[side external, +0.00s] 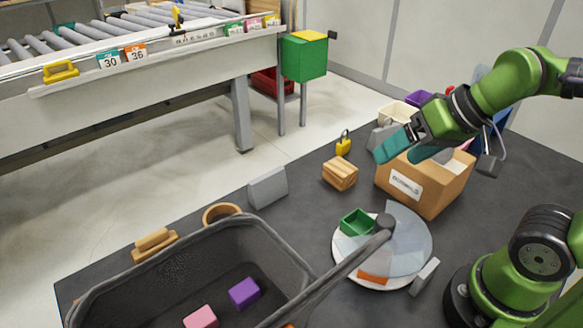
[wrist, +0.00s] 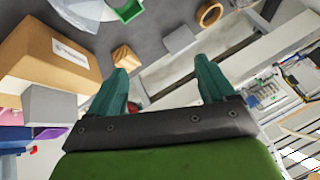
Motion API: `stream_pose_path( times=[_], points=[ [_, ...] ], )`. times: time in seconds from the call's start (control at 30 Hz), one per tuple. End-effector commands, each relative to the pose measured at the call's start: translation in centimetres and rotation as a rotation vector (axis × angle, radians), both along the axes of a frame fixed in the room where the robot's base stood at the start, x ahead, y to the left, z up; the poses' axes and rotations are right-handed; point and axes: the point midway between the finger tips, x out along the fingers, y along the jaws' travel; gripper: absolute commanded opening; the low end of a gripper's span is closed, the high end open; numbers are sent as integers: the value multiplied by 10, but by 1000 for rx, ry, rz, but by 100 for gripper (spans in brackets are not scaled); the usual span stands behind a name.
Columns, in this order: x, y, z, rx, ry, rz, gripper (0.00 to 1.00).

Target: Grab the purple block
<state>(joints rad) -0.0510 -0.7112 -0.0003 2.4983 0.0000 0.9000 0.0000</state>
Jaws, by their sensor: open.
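The purple block (side external: 244,293) lies inside the dark grey basket (side external: 190,238) at the front of the side view. A pink block (side external: 201,318) lies beside it in the basket, to its left. My gripper (side external: 388,148) is high above the cardboard box on the right, far from the purple block. In the wrist view my gripper (wrist: 163,88) shows two teal fingers spread wide with nothing held between them. The purple block does not show in the wrist view.
The cardboard box (side external: 428,184), wooden block (side external: 340,173), grey wedge (side external: 268,188) and round turntable (side external: 350,268) with a green tray (side external: 356,223) stand on the dark table. The basket's handle (side external: 335,277) slants towards the turntable. A roller conveyor (side external: 100,75) stands behind.

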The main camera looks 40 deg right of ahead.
Motion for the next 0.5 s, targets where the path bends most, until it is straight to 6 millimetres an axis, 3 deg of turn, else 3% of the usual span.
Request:
stream_pose_path(
  times=[0.27, 0.5],
  points=[
    [41, 84, -13, -63, 207, 273, 83],
    [68, 186, -37, -171, 394, 423, 83]
  ],
)
